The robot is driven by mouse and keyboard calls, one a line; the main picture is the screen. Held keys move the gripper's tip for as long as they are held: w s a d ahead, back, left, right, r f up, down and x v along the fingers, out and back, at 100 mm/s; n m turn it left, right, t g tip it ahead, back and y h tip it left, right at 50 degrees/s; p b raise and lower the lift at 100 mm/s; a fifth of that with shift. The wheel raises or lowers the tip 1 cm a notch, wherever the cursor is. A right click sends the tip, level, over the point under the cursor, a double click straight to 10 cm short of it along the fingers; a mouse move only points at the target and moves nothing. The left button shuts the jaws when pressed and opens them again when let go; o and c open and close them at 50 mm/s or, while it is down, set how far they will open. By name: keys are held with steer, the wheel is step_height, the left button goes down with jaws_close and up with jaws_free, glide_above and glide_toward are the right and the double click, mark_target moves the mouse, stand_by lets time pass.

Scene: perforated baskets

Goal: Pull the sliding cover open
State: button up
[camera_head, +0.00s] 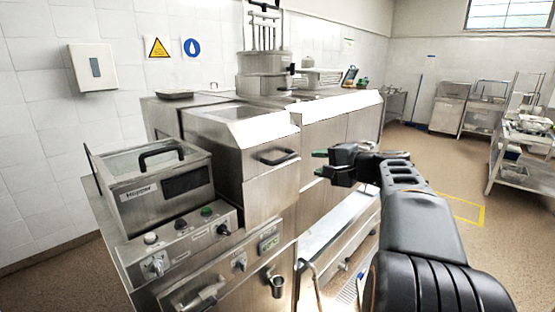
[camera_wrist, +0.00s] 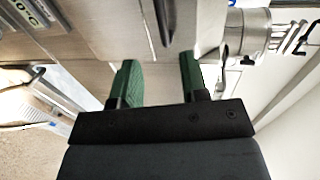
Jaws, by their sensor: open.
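A steel box-shaped cover (camera_head: 240,140) with a sloped bright top edge stands mid-left in the head view. A black bar handle (camera_head: 279,157) is on its front face, and a dark handle bar (camera_wrist: 158,24) also shows at the top of the wrist view. My gripper (camera_head: 320,162) is open and empty, with green fingertips, to the right of the handle and apart from it. In the wrist view the fingers (camera_wrist: 158,80) are spread, with the handle beyond the gap between them. Which panel slides cannot be told.
A hopper (camera_head: 150,185) with a glass lid and black handle stands at left, above a panel of knobs (camera_head: 185,240). A steel pot (camera_head: 264,75) stands behind the cover. Open floor (camera_head: 420,155) lies at right, with a steel rack (camera_head: 525,140) beyond.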

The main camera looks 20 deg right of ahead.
mark_target(287, 159)
steer(key=p+x, duration=0.2)
steer(key=x, duration=1.1)
steer(key=shift+w+r, duration=0.1)
steer(key=shift+r, duration=0.05)
steer(key=shift+c, duration=0.2)
jaws_close()
steer(key=shift+a, duration=0.1)
